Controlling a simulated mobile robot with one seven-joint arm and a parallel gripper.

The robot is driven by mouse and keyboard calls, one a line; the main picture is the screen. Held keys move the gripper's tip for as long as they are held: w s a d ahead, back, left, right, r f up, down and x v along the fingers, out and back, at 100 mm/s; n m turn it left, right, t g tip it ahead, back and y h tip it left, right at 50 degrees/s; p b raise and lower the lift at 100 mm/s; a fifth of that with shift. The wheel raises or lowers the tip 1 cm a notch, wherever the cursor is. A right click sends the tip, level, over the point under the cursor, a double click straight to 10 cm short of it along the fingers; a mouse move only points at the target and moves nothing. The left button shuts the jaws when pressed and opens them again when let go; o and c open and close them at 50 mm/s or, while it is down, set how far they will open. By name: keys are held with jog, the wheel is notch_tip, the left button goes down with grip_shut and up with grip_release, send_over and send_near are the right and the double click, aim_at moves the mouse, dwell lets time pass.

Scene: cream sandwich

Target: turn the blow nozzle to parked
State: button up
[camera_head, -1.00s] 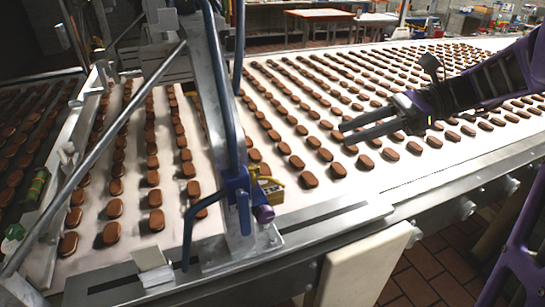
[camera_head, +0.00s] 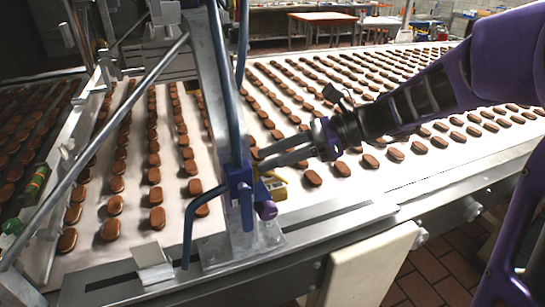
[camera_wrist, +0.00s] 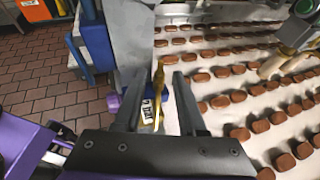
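A yellow, brass-coloured piece, which looks like the blow nozzle (camera_head: 277,190), sits beside the blue clamp at the foot of the slanted metal post in the head view. In the wrist view the nozzle (camera_wrist: 159,82) is an upright brass part above a yellow block with a white label (camera_wrist: 148,112). My gripper (camera_head: 261,160) points left at the clamp, just above the yellow block. In the wrist view my gripper (camera_wrist: 157,88) has its two fingers apart, with the brass part showing between them. I cannot tell whether either finger touches it.
The blue clamp (camera_head: 240,187), with a purple knob (camera_head: 266,210), and the metal post (camera_head: 219,90) stand left of my gripper. A bent blue pipe (camera_head: 188,225) is farther left. The white conveyor belt (camera_head: 330,212) carries rows of brown biscuits.

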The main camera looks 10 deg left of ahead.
aim_at(255, 161)
jog(key=shift+a, duration=0.1)
grip_shut()
jog(key=shift+r+p, duration=0.1)
jog(key=shift+p, duration=0.25)
jog(key=g+p, duration=0.1)
jog(key=n+p, duration=0.1)
jog(key=shift+w+r+n+g+p, duration=0.15)
jog(key=shift+w+n+g+p, duration=0.15)
jog(key=shift+g, duration=0.1)
jog(key=n+g+h, duration=0.1)
jog(key=n+g, duration=0.1)
jog(key=w+a+n+g+h+p, duration=0.1)
jog(key=n+g+h, duration=0.1)
jog(key=n+g+h+p, duration=0.1)
jog(key=n, duration=0.1)
jog(key=shift+w+a+f+g+h, duration=0.15)
jog(key=shift+w+f+g+h, duration=0.1)
jog(key=shift+f+g+h, duration=0.15)
jog(key=shift+w+a+r+n+g+h, duration=0.15)
jog(key=shift+n+g+h, duration=0.3)
jog(key=shift+n+h, duration=0.3)
jog(key=shift+w+a+f+n+g+h, duration=0.1)
jog(key=shift+a+n+g+h, duration=0.1)
jog(key=shift+n+g+h, duration=0.4)
jog(key=shift+w+a+r+n+g+h, duration=0.15)
jog(key=shift+n+g+h, duration=0.1)
jog(key=shift+n+h, duration=0.6)
jog(key=shift+s+a+n, duration=0.1)
jog(key=shift+n, duration=0.2)
